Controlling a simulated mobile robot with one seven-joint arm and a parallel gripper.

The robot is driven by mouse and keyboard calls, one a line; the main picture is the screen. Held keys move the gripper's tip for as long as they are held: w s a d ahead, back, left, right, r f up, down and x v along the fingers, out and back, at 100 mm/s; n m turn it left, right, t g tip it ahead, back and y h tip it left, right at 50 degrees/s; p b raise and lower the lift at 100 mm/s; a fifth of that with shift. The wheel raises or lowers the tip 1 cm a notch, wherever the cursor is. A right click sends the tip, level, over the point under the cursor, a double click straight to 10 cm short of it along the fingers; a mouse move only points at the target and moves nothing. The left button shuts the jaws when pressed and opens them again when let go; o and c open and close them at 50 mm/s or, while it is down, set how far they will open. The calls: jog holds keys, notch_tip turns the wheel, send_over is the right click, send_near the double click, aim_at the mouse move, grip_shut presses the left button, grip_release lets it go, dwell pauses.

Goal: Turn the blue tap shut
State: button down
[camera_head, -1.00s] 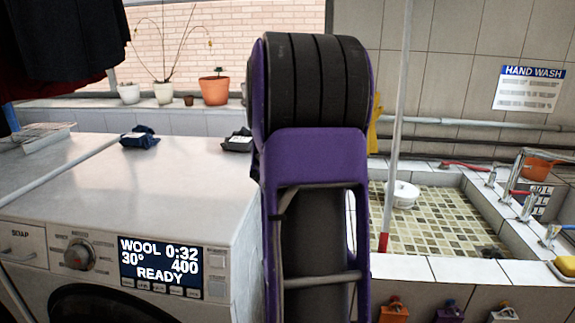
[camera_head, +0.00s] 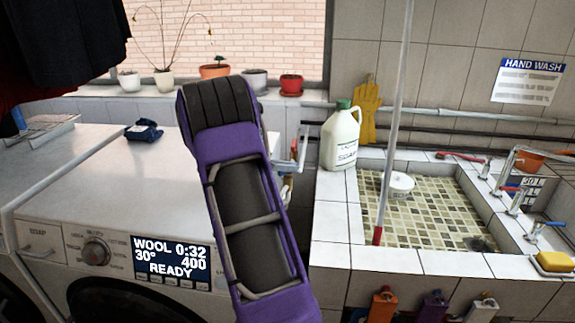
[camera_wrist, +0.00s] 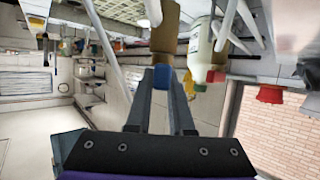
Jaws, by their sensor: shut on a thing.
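In the wrist view my gripper (camera_wrist: 162,88) points away from the camera, and its two fingers are closed on the small blue tap handle (camera_wrist: 162,76). Only part of the handle shows between the fingertips, so its exact angle cannot be told. In the head view my purple and black arm stands in front of the gripper and hides it and this handle. A pipe fitting with a red part (camera_head: 294,150) shows just right of my arm, by the wall.
A white soap jug (camera_head: 340,138) stands on the tiled ledge right of my arm, near a yellow glove (camera_head: 368,112). A pole (camera_head: 392,130) leans in the tiled sink (camera_head: 420,262). The washing machine (camera_head: 70,200) is at left. Flower pots (camera_head: 291,84) line the sill.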

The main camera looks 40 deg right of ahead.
jog(key=m+g+y, duration=0.2)
jog(key=m+g, duration=0.3)
jog(key=shift+d+g, duration=0.1)
jog(key=shift+g, duration=0.3)
jog(key=shift+m+g+y, duration=1)
jog(key=shift+m+g, duration=0.1)
jog(key=shift+m, duration=0.2)
jog(key=shift+m+g+y, duration=0.4)
jog(key=shift+m, duration=0.2)
jog(key=c, duration=0.8)
grip_release()
jog(key=shift+r, duration=0.1)
notch_tip(320, 180, up, 9)
jog(key=shift+s+f, duration=0.1)
jog(key=shift+f, duration=0.05)
jog(key=shift+r, duration=0.6)
